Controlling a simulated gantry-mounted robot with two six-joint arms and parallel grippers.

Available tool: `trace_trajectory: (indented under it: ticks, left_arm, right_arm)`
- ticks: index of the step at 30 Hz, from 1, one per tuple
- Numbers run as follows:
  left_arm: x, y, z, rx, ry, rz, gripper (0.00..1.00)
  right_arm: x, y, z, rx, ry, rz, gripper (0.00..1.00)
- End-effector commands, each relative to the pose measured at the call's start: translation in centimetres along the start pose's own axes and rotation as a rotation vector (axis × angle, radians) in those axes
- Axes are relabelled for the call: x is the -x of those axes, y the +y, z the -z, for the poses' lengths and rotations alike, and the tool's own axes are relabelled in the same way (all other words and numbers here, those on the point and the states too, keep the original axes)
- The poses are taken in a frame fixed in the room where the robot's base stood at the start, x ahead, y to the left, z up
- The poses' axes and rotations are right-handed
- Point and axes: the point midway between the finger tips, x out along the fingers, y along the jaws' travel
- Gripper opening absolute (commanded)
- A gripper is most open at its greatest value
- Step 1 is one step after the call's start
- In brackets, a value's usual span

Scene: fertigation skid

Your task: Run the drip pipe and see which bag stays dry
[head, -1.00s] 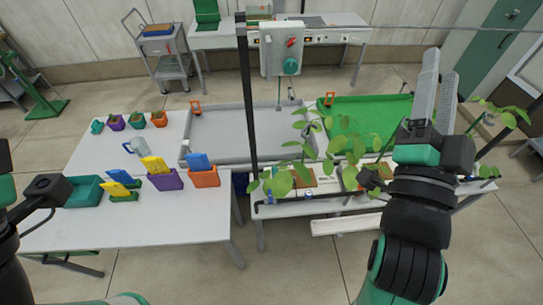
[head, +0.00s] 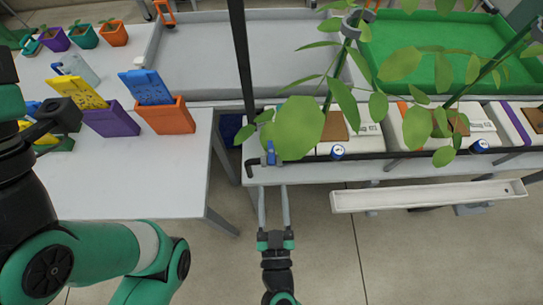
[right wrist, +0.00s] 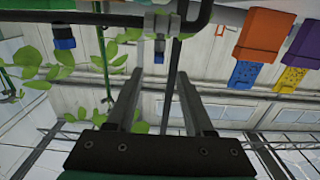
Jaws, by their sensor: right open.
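The black drip pipe (head: 420,154) runs along the front of the bench. A blue valve (head: 270,153) sits near its left end, where the pipe bends; it also shows in the right wrist view (right wrist: 159,51). Two blue-and-white fittings (head: 337,152) (head: 479,146) hang along the pipe. White grow bags (head: 370,143) with leafy plants lie behind it, partly hidden by leaves. My right gripper (head: 273,190) is open and empty, its fingers pointing at the valve from just in front, with a gap visible in the right wrist view (right wrist: 159,75).
A white gutter (head: 430,195) lies in front of the bench at right. A grey tray (head: 200,65) and a green tray (head: 420,50) are behind. The left table (head: 150,185) holds orange and purple pots with tags. Plant leaves overhang the pipe.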

Motion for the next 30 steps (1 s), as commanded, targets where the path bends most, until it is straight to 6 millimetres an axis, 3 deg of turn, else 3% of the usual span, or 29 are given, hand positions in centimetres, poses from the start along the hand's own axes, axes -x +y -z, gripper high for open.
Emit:
trace_trajectory:
  ticks: [5,18,23,30]
  left_arm:
    - [-0.2,0.0,0.1,0.0,0.0,0.0,0.5]
    - [0.3,0.0,-0.3,0.0,-0.001,0.0,0.5]
    - [0.4,0.0,-0.4,0.0,-0.001,0.0,0.5]
    - [0.4,0.0,-0.4,0.0,-0.001,0.0,0.5]
  right_arm:
    - [-1.2,0.1,0.3,-0.001,0.001,-0.004,0.53]
    - [-10.2,0.1,0.2,-0.002,0.002,-0.004,0.53]
    - [-11.6,0.1,0.2,-0.001,0.001,-0.003,0.53]
    - [-11.7,0.1,0.3,-0.001,0.001,-0.002,0.53]
